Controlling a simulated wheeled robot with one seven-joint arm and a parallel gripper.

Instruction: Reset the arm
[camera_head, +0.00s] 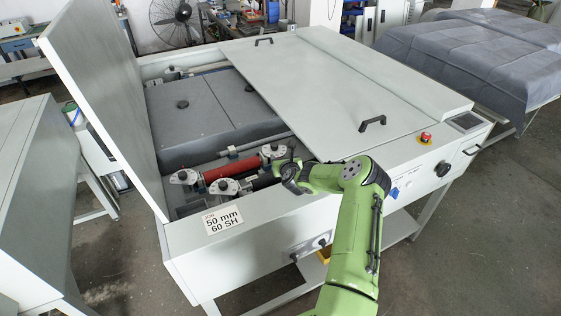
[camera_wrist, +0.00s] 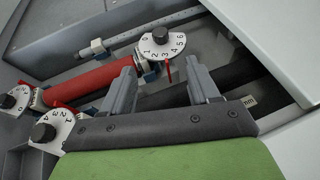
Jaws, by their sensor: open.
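My gripper (camera_head: 289,174) is at the end of my green arm, over the open front bay of the plate processor (camera_head: 255,222). In the wrist view my gripper (camera_wrist: 163,84) shows two grey fingers spread apart with nothing held between them. Beyond the fingertips is a white numbered dial (camera_wrist: 172,45) with a black knob. A red roller (camera_wrist: 92,83) lies to the left of the fingers. A dark roller (camera_wrist: 160,98) passes behind the fingers; I cannot tell whether they touch it.
The raised lid (camera_head: 95,80) stands at the left. The closed cover (camera_head: 340,85) with black handles lies right of the bay. A red emergency button (camera_head: 425,138) sits on the right front. More dials (camera_wrist: 45,132) are at the lower left in the wrist view.

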